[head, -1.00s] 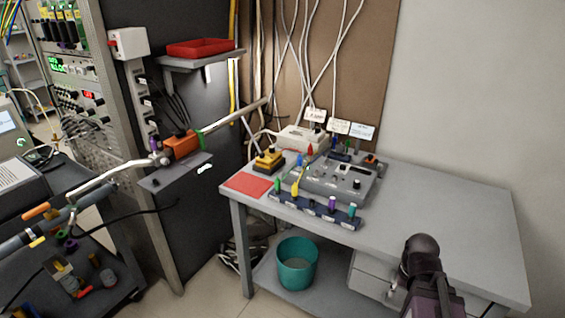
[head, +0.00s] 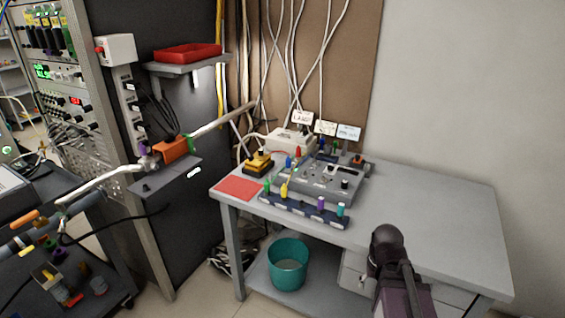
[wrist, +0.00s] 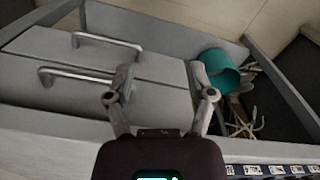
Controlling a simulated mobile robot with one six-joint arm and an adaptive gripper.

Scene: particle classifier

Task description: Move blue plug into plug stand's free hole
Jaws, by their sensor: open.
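The dark blue plug stand (head: 302,211) lies along the table's front edge. It holds a green, a yellow, a purple and a teal plug, with a gap between yellow and purple; its holes are too small to make out. A small blue plug (head: 288,162) stands upright behind the bar, near a red one. Another small bluish piece shows farther back, too small to identify. In the wrist view my gripper (wrist: 162,78) is open and empty, fingers apart, over the table's drawer side. A labelled blue strip, apparently the stand (wrist: 272,170), shows at the bottom right.
A grey control box (head: 325,183) stands behind the stand, with a yellow-black device (head: 258,163) and a red mat (head: 239,188) to the left. The table's right side (head: 430,215) is clear. A teal bin (head: 288,268) stands below.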

